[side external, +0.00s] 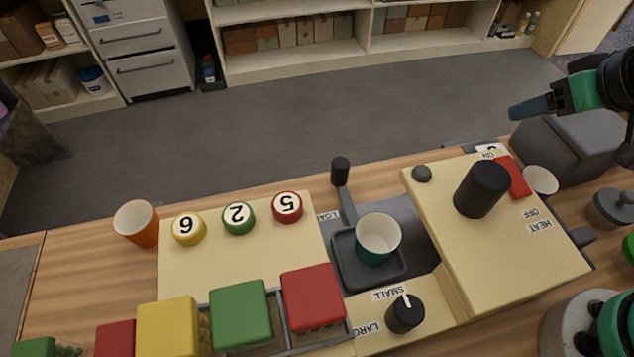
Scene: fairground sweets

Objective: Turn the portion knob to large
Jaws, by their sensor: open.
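The portion knob (405,316) is a black round dial on the cream machine's low front panel. Its white pointer line points up, close to the SMALL label (388,294). The LARGE label (368,329) lies to the left of the knob, and its last letter is hidden behind the knob. My gripper (530,108), green with a blue finger, is at the upper right, high above the counter's back edge and well away from the knob. It is open and nothing shows in it; its fingers overlap in this view.
A green cup (375,243) stands on a dark tray behind the knob. A tall black cylinder (482,189) rises from the machine's top beside a red switch (514,177). Red, green and yellow lidded bins (240,313) stand left of the knob. Numbered buttons (238,217) lie behind them.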

